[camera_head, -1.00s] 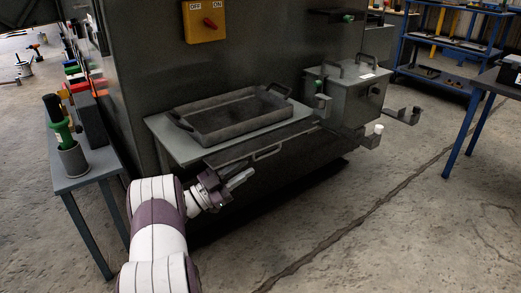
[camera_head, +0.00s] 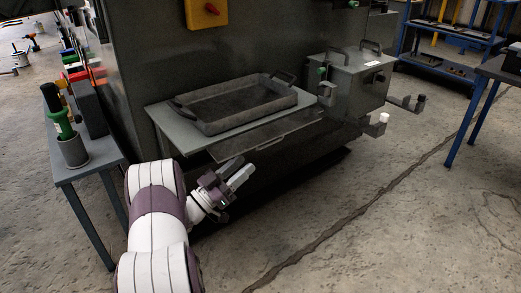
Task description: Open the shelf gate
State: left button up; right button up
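A grey shelf (camera_head: 165,122) sticks out of the dark cabinet and bears a tray. The shelf gate (camera_head: 265,137) is a dark flat panel along the shelf's front edge. It appears swung outward, with its broad face showing. A handle on its outer edge is only faintly visible. My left gripper (camera_head: 240,170) is just below and in front of the gate, its fingers pointing right and up. The fingers look apart with nothing between them. I cannot tell whether a finger touches the gate. My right gripper is out of view.
A grey tray (camera_head: 235,105) with two handles sits on the shelf. A metal box (camera_head: 350,82) with brackets is at the right. The floor in front is clear.

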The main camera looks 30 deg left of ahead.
aim_at(267, 145)
pick_arm(q)
jog(key=b+x, duration=0.1)
jog(key=x, duration=0.2)
jog(key=b+x, duration=0.1)
jog(key=x, duration=0.2)
jog(key=b+x, duration=0.1)
jog(key=x, duration=0.2)
jog(key=shift+w+f+b, duration=0.1)
jog(key=shift+f+b, duration=0.2)
jog(key=shift+b, duration=0.1)
jog(key=shift+w+r, duration=0.3)
jog(key=shift+w, duration=0.05)
grip_shut()
jog(key=n+y+p, duration=0.1)
jog(key=p, duration=0.1)
jog(key=d+r+n+p, duration=0.1)
jog(key=n+p, duration=0.1)
jog(key=p, duration=0.1)
jog(key=n+y+p, duration=0.1)
jog(key=n+p, duration=0.1)
jog(key=p, duration=0.1)
jog(key=shift+s+d+r+y, duration=0.15)
jog(key=shift+s+r+y, duration=0.15)
jog(key=shift+r, duration=0.1)
jog(key=shift+f+n+t+p, duration=0.1)
jog(key=shift+n+t+p, duration=0.2)
jog(key=shift+n, duration=0.1)
jog(key=shift+f, duration=0.2)
